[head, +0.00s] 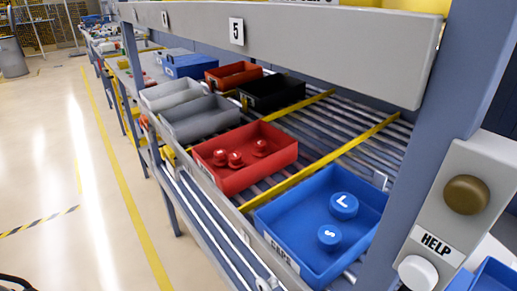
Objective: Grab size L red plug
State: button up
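Red plugs stand in a red bin (272,163) on the roller rack in the middle of the head view. One red plug (220,157) is at the left, a second red plug (235,159) is right beside it, and a third red plug (261,148) stands apart to the right. No size letter is readable on any of them. My gripper is not in view, so its state and its place relative to the plugs do not show.
A blue bin (292,243) in front holds blue caps marked L (344,206) and S (329,237). Grey bins (200,128), another red bin (233,75) and a black bin (272,92) lie behind. A grey beam (300,34) overhangs the rack. A post and HELP panel (437,244) stand right. Floor at left is clear.

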aim_at(261, 150)
jog(key=i+j+z, duration=0.2)
jog(key=j, duration=0.55)
jog(key=i+j+z, duration=0.1)
jog(key=j+z, duration=0.15)
jog(key=j, duration=0.5)
jog(key=j+z, duration=0.2)
jog(key=j, duration=0.6)
jog(key=i+j+z, duration=0.1)
jog(key=j, duration=0.25)
jog(key=i+j+z, duration=0.1)
jog(key=j, duration=0.2)
jog(key=i+j, duration=0.1)
jog(key=j, duration=0.25)
jog(key=i+j, duration=0.1)
jog(key=i, duration=0.15)
jog(key=z, duration=0.05)
